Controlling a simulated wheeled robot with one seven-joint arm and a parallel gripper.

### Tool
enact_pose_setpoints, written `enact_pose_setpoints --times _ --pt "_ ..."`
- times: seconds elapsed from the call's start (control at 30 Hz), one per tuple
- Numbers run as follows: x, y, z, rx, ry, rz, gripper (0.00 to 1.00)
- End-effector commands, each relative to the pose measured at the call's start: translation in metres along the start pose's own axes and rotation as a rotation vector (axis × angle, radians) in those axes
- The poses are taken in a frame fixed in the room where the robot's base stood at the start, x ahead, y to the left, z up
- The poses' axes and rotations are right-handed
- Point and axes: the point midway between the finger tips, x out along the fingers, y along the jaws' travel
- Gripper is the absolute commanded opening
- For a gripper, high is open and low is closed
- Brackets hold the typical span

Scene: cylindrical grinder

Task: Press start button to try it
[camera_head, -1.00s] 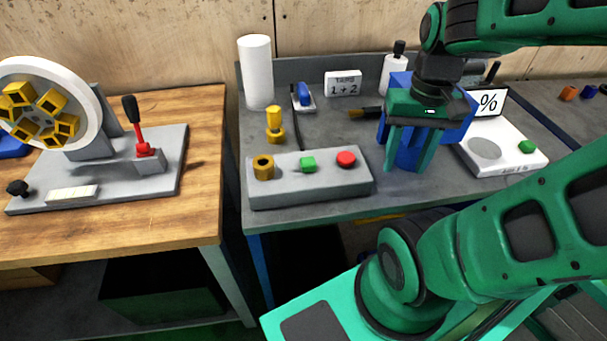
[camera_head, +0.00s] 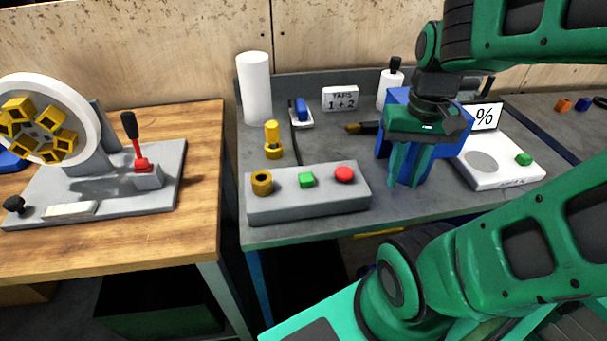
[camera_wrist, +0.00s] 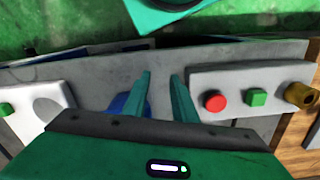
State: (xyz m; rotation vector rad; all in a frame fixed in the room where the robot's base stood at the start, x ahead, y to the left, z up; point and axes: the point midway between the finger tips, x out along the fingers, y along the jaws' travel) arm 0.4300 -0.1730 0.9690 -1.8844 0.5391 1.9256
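A grey control box (camera_head: 310,204) sits at the front left of the grey bench. On its top are a green button (camera_head: 306,180), a red button (camera_head: 344,174) and a brass socket (camera_head: 262,183). The wrist view also shows the green button (camera_wrist: 257,97), the red button (camera_wrist: 214,100) and the brass socket (camera_wrist: 299,94), right of my fingers. My gripper (camera_head: 404,182) points down, right of the box and in front of a blue block. A gap shows between its fingers (camera_wrist: 162,75) in the wrist view, with nothing held. It touches no button.
A white scale (camera_head: 500,165) with its own green button (camera_head: 523,159) is right of my gripper. The blue block (camera_head: 432,152) stands close behind the fingers. A white cylinder (camera_head: 255,88), a yellow plug (camera_head: 272,138) and a "TARS 1+2" sign (camera_head: 340,98) stand behind the box.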

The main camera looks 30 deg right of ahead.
Motion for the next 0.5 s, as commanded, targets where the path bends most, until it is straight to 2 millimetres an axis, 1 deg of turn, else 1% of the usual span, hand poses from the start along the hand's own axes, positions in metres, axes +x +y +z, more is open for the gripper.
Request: enact_pose_setpoints --times 0.03,0.07,0.1,0.5 --pt "0.0000 0.0000 0.0000 0.000 0.000 0.000 0.12" --pt "0.0000 0.0000 0.0000 0.000 0.000 0.000 0.05" --pt "0.0000 0.0000 0.0000 0.000 0.000 0.000 0.00" --pt "-0.0001 0.0000 0.0000 0.000 0.000 0.000 0.00"
